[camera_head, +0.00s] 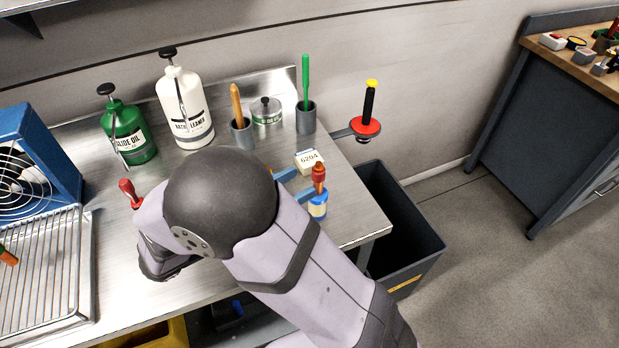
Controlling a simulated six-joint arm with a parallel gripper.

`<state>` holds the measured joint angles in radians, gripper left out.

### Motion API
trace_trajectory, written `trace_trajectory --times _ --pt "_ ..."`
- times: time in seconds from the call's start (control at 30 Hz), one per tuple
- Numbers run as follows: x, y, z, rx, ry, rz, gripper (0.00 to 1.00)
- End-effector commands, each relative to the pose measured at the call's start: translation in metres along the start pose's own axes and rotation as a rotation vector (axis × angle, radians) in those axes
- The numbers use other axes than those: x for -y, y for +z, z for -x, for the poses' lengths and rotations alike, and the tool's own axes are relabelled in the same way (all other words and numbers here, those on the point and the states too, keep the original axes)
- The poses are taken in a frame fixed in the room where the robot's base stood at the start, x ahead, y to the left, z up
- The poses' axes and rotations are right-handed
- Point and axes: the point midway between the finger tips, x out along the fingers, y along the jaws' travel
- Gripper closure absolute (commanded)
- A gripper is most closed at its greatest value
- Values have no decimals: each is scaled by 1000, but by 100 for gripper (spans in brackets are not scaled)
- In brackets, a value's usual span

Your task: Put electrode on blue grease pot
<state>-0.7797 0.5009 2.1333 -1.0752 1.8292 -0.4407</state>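The blue grease pot (318,207), with a pale label, stands near the right edge of the steel bench. An upright orange-red piece (319,174), apparently the electrode, shows directly above the pot's lid; it seems to stand on it, but I cannot be sure of the contact. My gripper (304,180) shows as two blue fingers reaching out from behind my arm. The fingers are apart, with their tips just left of the orange-red piece, and nothing clearly shows between them. My arm hides the rest of the gripper.
A small box marked 6204 (308,161) sits just behind the fingers. Cups with an orange-handled tool (241,133) and a green-handled tool (306,117), a tin (266,111) and bottles (185,105) stand at the back. A dark bin (412,235) is right of the bench edge.

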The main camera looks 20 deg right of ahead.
Motion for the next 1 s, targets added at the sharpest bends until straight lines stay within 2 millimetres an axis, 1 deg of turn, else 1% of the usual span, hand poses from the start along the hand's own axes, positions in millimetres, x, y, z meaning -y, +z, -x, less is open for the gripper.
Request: trace_trajectory --times 0.1,0.2,0.67,0.73,0.87,0.97,1.0 --pt "0 -1 11 0 2 0 61" --pt "0 0 14 0 0 1 61" --pt "0 0 16 0 0 1 61" --pt "0 3 14 -6 -5 -3 61" --pt "3 21 7 -53 -35 -25 61" --pt "8 46 -4 -130 -82 -60 61" --pt "11 58 -10 -170 -106 -81 61"
